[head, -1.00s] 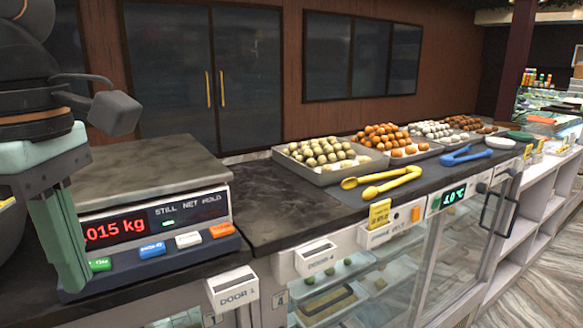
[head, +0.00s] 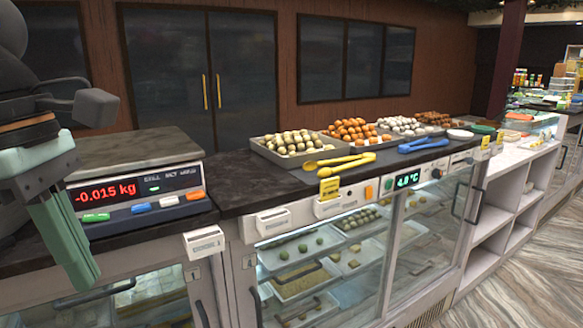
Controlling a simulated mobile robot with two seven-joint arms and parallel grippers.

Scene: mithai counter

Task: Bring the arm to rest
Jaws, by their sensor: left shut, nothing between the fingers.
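My left gripper (head: 82,278) hangs at the left edge of the head view, with pale green fingers pointing down. It is shut and empty. It shows in front of the counter, left of the scale's display. Its dark wrist (head: 25,100) shows above it and hides the left part of the scale (head: 140,155). My right gripper is not in view.
The scale's red display (head: 105,193) reads -0.015 kg. Trays of round sweets (head: 262,152) stand along the dark counter (head: 250,185), with yellow tongs (head: 340,162) and blue tongs (head: 423,144). A glass case (head: 425,235) is below. Bare counter lies right of the scale.

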